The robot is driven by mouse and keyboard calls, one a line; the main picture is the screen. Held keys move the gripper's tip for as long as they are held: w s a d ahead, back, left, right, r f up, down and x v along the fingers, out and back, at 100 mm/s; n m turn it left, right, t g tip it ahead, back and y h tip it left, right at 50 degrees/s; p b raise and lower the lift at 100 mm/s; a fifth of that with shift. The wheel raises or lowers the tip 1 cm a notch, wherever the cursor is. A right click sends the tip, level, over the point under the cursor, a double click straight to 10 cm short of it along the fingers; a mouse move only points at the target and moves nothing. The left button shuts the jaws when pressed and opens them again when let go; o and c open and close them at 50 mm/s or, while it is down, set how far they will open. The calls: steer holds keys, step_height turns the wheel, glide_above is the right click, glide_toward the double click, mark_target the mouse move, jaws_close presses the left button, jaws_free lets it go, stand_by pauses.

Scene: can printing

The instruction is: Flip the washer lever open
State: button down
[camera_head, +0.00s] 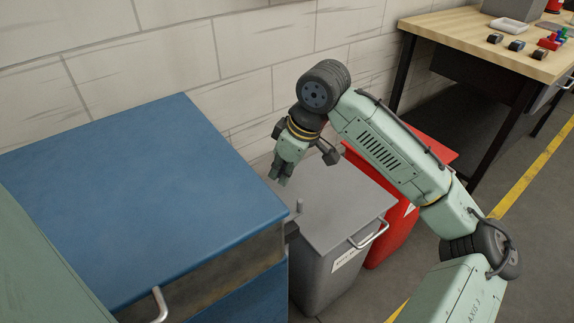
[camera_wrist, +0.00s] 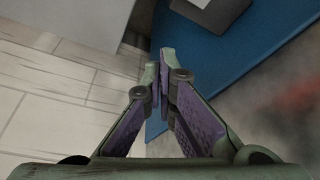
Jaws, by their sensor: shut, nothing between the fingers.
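My gripper (camera_head: 279,177) is shut and empty, pointing down above the back of the grey lidded box. In the wrist view its fingertips (camera_wrist: 159,65) meet, with a blue surface and pale floor or wall tiles beyond. A small grey upright post with a bracket (camera_head: 298,207) shows at the right edge of the blue-topped cabinet, below and right of my fingers and apart from them. It may be the washer lever; I cannot tell for sure. No other part is clearly recognisable as the washer.
The blue-topped cabinet (camera_head: 130,195) fills the left, with a metal handle (camera_head: 158,304). The grey box (camera_head: 338,205) has a front handle (camera_head: 370,236). A red bin (camera_head: 405,232) stands behind my arm. A wooden workbench (camera_head: 480,38) with small parts is at upper right; a brick wall is behind.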

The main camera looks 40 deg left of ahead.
steer(key=shift+w+d+f+p, duration=0.1)
steer(key=shift+d+f+p, duration=0.2)
steer(key=shift+f, duration=0.55)
steer(key=shift+d+f+p, duration=0.15)
steer(key=shift+d+f, duration=0.3)
steer(key=shift+f, duration=0.4)
steer(key=shift+w+d+f+p, duration=0.1)
steer(key=shift+d+f+p, duration=0.2)
steer(key=shift+f, duration=0.55)
